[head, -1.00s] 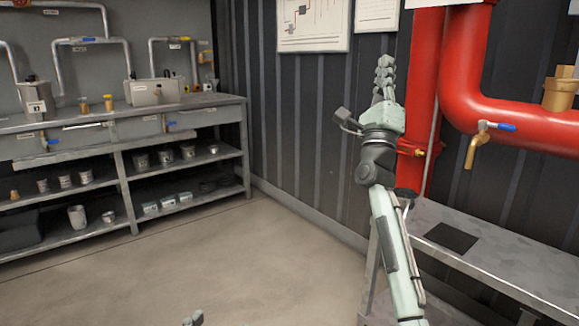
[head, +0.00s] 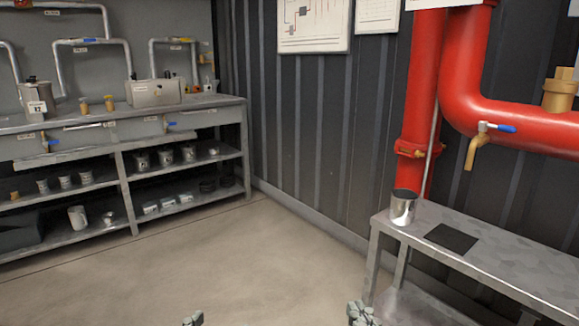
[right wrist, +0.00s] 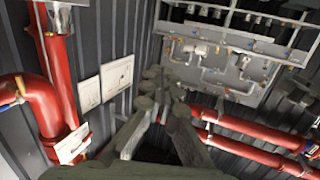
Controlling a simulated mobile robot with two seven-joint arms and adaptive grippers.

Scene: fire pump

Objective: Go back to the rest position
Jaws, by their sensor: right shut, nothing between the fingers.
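My right gripper (head: 362,314) shows only as a tip at the bottom edge of the head view, left of the metal bench. In the right wrist view its fingers (right wrist: 160,80) are together with nothing between them. My left gripper (head: 193,319) barely shows at the bottom edge, left of centre; too little of it shows to tell its jaws. The rest of both arms is out of the head view.
A metal bench (head: 500,262) stands at the right with a metal can (head: 403,207) and a dark square mat (head: 451,238) on it. Red pipes (head: 425,100) run behind it. A shelved workbench (head: 185,120) stands at the left. The floor (head: 230,255) between is clear.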

